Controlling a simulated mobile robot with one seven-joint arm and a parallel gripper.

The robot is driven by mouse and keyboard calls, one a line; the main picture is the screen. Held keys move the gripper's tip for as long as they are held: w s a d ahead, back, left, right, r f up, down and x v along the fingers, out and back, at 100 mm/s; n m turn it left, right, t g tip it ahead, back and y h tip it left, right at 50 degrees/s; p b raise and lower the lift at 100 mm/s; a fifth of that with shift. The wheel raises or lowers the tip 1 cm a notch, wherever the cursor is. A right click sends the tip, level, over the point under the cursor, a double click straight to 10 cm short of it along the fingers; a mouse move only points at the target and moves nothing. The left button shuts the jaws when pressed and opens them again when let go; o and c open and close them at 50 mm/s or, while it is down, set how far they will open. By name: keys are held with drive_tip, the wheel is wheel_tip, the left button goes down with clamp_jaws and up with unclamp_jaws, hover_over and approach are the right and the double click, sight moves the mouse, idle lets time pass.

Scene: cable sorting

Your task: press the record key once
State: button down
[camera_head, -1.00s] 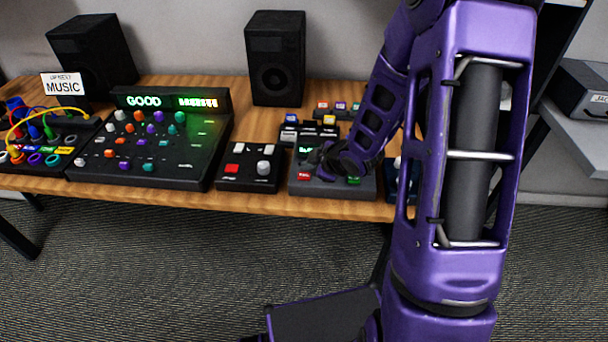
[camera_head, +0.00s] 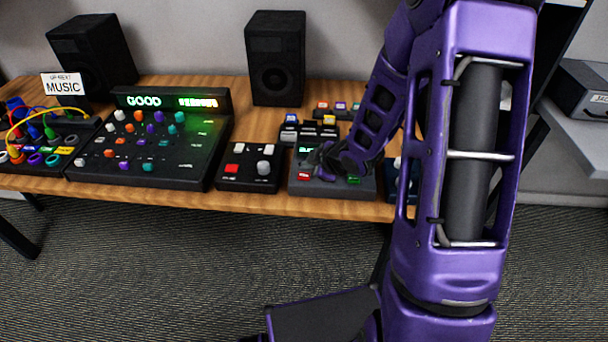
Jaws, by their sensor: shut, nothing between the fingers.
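A grey device (camera_head: 345,189) stands at the front of the wooden table, with a red key (camera_head: 304,176) at its front left and a green key (camera_head: 353,180) at its front right. My gripper (camera_head: 326,174) is shut and empty, low over this device between the two keys. It points down; I cannot tell whether it touches the surface. My gripper and wrist hide the middle of the device and most of its small green display. A black box (camera_head: 249,183) to its left carries another red key (camera_head: 232,168) and a pale knob. No key's lettering is readable as record.
A mixer (camera_head: 150,178) with coloured knobs and a panel reading GOOD (camera_head: 143,101) stands left, beside a patch box (camera_head: 40,160) with cables. Small coloured-key units (camera_head: 308,130) lie behind the device. Two speakers (camera_head: 276,60) stand at the back. My arm covers the right side.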

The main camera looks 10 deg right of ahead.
sight(308, 177)
drive_tip(key=shift+f+b, duration=0.4)
drive_tip(key=shift+f, duration=0.1)
drive_tip(key=shift+f+b, duration=0.35)
idle(0.6)
drive_tip(key=shift+r, duration=0.15)
drive_tip(key=shift+r+p, duration=0.65)
drive_tip(key=shift+p, duration=0.05)
drive_tip(key=shift+r, duration=0.1)
wheel_tip(308, 177, up, 5)
drive_tip(key=p, duration=0.4)
drive_tip(key=shift+p, duration=0.3)
idle(0.5)
